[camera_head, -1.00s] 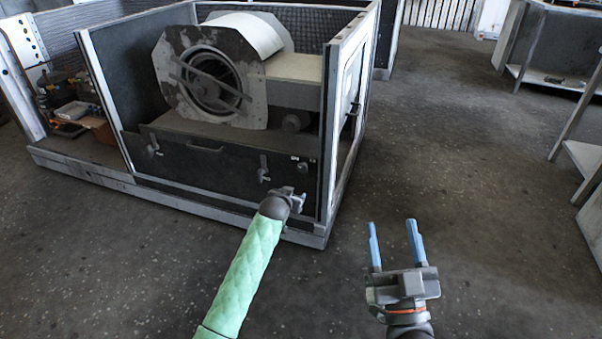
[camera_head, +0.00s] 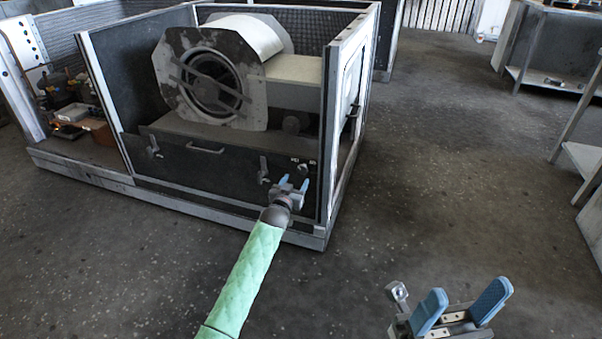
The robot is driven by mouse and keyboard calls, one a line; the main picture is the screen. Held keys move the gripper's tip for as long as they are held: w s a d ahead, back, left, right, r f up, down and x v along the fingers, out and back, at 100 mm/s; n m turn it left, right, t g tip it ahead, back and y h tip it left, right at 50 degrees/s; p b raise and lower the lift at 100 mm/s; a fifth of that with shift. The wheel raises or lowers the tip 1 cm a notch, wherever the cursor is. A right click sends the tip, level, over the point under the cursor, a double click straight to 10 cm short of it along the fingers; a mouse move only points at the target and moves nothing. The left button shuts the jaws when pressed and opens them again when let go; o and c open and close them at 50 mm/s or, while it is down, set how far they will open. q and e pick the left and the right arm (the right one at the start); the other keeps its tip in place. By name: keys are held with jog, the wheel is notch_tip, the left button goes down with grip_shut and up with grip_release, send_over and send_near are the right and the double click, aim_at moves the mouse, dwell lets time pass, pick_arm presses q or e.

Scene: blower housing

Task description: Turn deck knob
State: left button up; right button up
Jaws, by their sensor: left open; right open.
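The blower housing (camera_head: 183,90) stands in an open-topped cabinet. Its dark front deck panel (camera_head: 205,170) carries a small round knob (camera_head: 303,168) near the right end, below small white labels. My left gripper (camera_head: 293,182) is open, its blue fingers pointing at the panel just below and left of the knob. The fingers appear apart from the knob, though the depth gap is hard to judge. My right gripper (camera_head: 465,303) is open and empty over the floor at the lower right, away from the cabinet.
Two lever latches, one at the left (camera_head: 152,146) and one in the middle (camera_head: 263,170), and a handle (camera_head: 205,149) sit on the panel. The cabinet's right corner post (camera_head: 327,140) stands close to the knob. Floor (camera_head: 430,170) to the right is clear.

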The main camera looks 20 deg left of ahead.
aim_at(302, 170)
pick_arm(q)
jog(key=shift+w+d+b, duration=0.1)
jog(key=shift+w+b, duration=0.65)
jog(key=shift+w, duration=2.65)
jog(key=c, duration=1)
